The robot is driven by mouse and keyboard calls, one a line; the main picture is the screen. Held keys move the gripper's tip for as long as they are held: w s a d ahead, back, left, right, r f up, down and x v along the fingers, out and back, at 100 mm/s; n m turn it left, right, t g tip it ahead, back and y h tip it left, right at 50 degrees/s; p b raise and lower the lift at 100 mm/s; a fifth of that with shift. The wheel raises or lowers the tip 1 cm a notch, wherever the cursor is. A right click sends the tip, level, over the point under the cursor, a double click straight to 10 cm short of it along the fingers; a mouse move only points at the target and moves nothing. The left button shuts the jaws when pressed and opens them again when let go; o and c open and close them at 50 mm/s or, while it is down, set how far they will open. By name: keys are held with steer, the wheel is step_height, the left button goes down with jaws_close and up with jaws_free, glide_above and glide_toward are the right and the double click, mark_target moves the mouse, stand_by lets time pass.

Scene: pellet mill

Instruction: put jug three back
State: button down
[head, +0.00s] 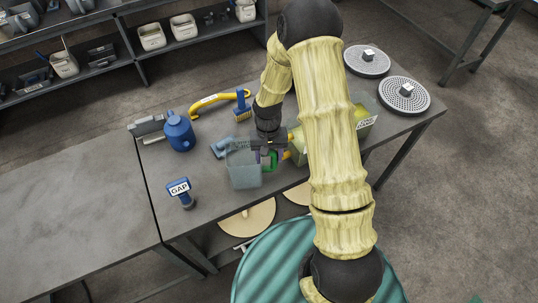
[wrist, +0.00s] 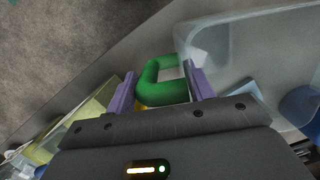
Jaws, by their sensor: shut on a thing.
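A clear, see-through jug (head: 244,170) with a green handle (head: 270,161) is near the front edge of the grey table. Its clear wall (wrist: 245,50) fills the upper right of the wrist view. My gripper (head: 268,150) is at the jug's right side, with its purple fingers on either side of the green handle, which shows between them in the wrist view (wrist: 160,85). I cannot read a number on this jug. I cannot tell whether its base touches the table. My arm hides part of the table to the right.
A labelled yellowish bin (head: 364,122) and perforated discs (head: 404,95) are at right. The left table (head: 70,215) is bare.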

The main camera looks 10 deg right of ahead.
steer(key=shift+f, duration=0.15)
jaws_free()
stand_by(0.5)
stand_by(0.4)
steer(key=shift+w+r+p, duration=0.2)
steer(key=shift+r+p, duration=0.9)
steer(key=shift+r, duration=0.4)
steer(key=shift+w+r+p, duration=0.25)
steer(key=shift+r+p, duration=0.8)
steer(key=shift+r, duration=0.45)
steer(key=shift+w+r+p, duration=0.2)
steer(key=shift+r+p, duration=0.9)
steer(key=shift+r, duration=0.4)
